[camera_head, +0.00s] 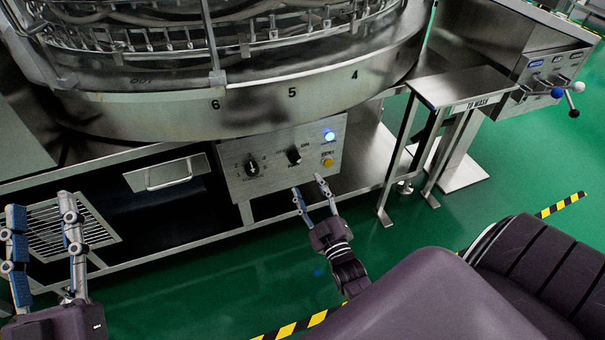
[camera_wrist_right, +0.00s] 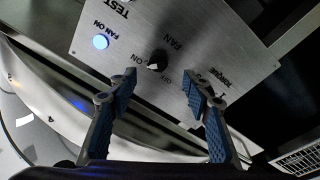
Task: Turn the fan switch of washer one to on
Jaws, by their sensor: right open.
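The steel control panel (camera_head: 272,187) sits on the washer below its round drum. Its black fan switch (camera_head: 294,155) is the middle knob, and it also shows in the right wrist view (camera_wrist_right: 158,60). FAN, OFF and ON labels surround it; which one its pointer faces is unclear. A lit blue lamp (camera_wrist_right: 100,42) labelled FAN ON shows beside it. My right gripper (camera_head: 308,184) is open and empty, its fingertips before the panel just below the switch, apart from the knob. My left gripper (camera_head: 42,203) is open and empty at the far left, away from the panel.
A second black knob (camera_head: 252,168) sits left of the switch and a yellow button (camera_head: 327,162) right of it. A drawer (camera_head: 170,174) is at the left. A small steel table (camera_head: 462,86) stands at the right.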

